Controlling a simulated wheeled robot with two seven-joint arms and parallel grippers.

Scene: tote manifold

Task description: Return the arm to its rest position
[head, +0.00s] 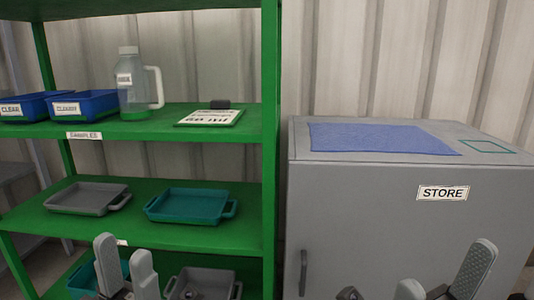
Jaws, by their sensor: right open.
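My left gripper (122,247) is at the bottom left, in front of the green rack's lower shelves. Its two grey fingers point up with a gap between them, and nothing shows in the gap but the background. My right gripper (446,266) is at the bottom right, in front of the grey cabinet (365,220) labelled STORE. Its fingers are spread wide and hold nothing. Most of both arms is below the picture.
Grey (87,197) and teal (190,205) trays sit below. A blue mat (380,138) lies on the cabinet; its front right top is clear.

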